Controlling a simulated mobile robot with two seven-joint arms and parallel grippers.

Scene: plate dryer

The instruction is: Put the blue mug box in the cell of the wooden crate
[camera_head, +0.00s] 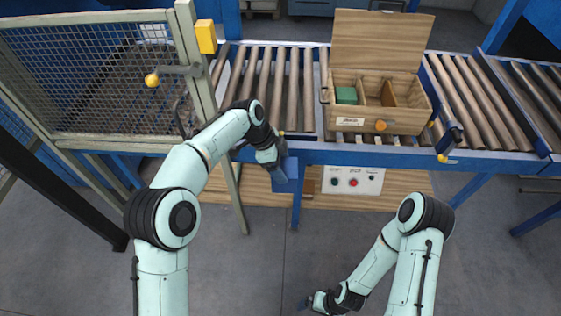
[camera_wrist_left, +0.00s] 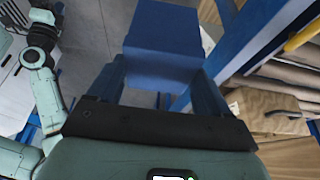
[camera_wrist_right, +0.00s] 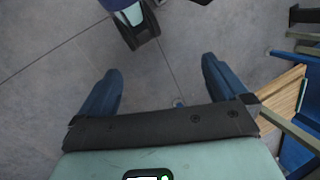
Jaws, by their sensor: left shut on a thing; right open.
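The blue mug box (camera_wrist_left: 162,40) is between the fingers of my left gripper (camera_wrist_left: 160,72), which is shut on it. In the head view the left gripper (camera_head: 275,160) is in front of the conveyor's edge, left of the crate, with the blue box (camera_head: 288,176) at its fingers. The wooden crate (camera_head: 350,121) stands on the roller conveyor with its lid (camera_head: 380,40) raised. A green box (camera_head: 346,95) is in its left cell; the cells to the right look empty. My right gripper (camera_wrist_right: 160,82) is open and empty, low over the floor.
A wire-mesh guard (camera_head: 90,80) with a post stands left of the crate. A blue conveyor rail (camera_head: 390,155) runs in front of the crate. A button panel (camera_head: 352,181) is below it. Bare rollers (camera_head: 270,85) lie left of the crate. The floor in front is open.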

